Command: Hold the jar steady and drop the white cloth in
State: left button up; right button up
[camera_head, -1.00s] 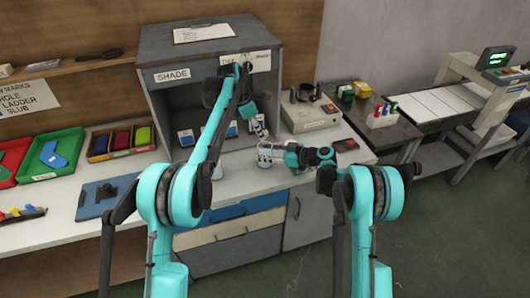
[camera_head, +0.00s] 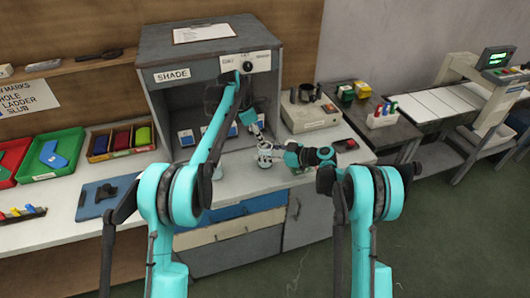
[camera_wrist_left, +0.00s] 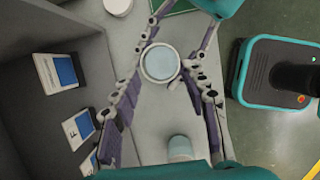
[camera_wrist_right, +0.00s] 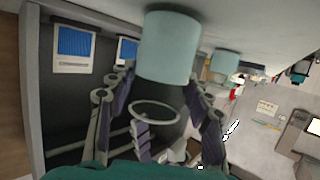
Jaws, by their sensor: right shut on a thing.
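A clear jar (camera_head: 265,155) with pale blue contents stands on the bench, its round mouth facing up. My right gripper (camera_head: 277,154) is shut around its side. In the right wrist view the jar (camera_wrist_right: 168,48) shows upside down, its rim between the fingers (camera_wrist_right: 157,100). My left gripper (camera_head: 261,136) is just above the jar, pointing down. In the left wrist view its fingers (camera_wrist_left: 167,82) are spread, with the jar mouth (camera_wrist_left: 160,62) below the gap and nothing seen between them. I cannot make out a white cloth in any view.
A second pale blue jar (camera_head: 217,171) stands to the left on the bench; it also shows in the left wrist view (camera_wrist_left: 180,148). The grey shade cabinet (camera_head: 160,110) with small cards is behind. A grey device (camera_head: 310,115) stands at right.

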pick_arm(q)
jog(key=v, duration=1.2)
pick_arm(e)
jog(key=o, duration=1.3)
jog(key=shift+o, duration=0.2)
